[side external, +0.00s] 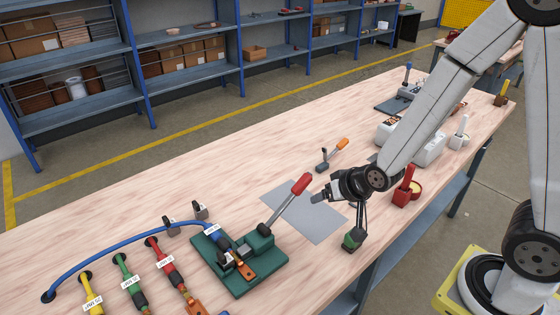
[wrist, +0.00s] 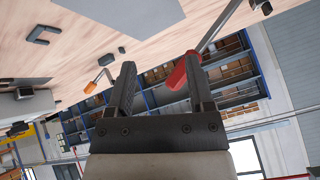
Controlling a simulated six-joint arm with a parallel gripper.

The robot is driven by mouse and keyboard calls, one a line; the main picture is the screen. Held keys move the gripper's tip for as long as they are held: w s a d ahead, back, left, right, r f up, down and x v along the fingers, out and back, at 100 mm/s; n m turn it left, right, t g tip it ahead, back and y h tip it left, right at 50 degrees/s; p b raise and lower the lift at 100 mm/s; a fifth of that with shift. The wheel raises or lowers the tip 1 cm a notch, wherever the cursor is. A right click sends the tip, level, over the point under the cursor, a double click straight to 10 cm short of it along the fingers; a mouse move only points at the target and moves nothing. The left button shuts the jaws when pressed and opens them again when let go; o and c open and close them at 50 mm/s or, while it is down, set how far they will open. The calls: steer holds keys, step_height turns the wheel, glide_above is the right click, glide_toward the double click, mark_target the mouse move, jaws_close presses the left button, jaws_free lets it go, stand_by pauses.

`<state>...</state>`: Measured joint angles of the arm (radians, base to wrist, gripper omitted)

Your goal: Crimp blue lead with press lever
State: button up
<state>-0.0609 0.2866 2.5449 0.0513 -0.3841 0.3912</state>
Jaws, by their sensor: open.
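The green press (side external: 262,281) stands at the front of the bench. Its lever (side external: 278,212) slants up to the right and ends in a red handle (side external: 301,184). The blue lead (side external: 110,237) arches over the bench, and its labelled end lies in the press beside a copper-coloured lug (side external: 243,269). My gripper (side external: 318,198) is open and empty, just right of the red handle. In the wrist view, the red handle (wrist: 178,76) shows between the fingertips, close to the right finger; I cannot tell whether they touch.
Yellow (side external: 88,284), green (side external: 124,266) and red (side external: 157,250) leads lie left of the press. A grey mat (side external: 300,218) lies under my gripper. An orange-handled tool (side external: 333,153) lies behind it. A green-and-black item (side external: 351,240) is at the front edge. The back left of the bench is clear.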

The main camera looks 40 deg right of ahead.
mark_target(299, 181)
steer(key=w+m+t, duration=0.2)
steer(key=t, duration=0.1)
steer(key=w+a+m+t, duration=0.1)
steer(key=m, duration=0.1)
steer(key=shift+w+f+t, duration=0.25)
steer(key=shift+f+t, duration=0.1)
steer(key=shift+t, duration=0.05)
steer(key=m+t, duration=0.1)
steer(key=t, duration=0.1)
steer(key=shift+d+f+m+t, duration=0.15)
steer(key=shift+d+m+t, duration=0.05)
steer(key=shift+m+t, duration=0.2)
steer(key=shift+s+d+m+t, duration=0.2)
steer(key=shift+s+m+t, duration=0.6)
steer(key=shift+t, duration=0.4)
steer(key=shift+w, duration=0.1)
steer(key=shift+w, duration=3.85)
jaws_close()
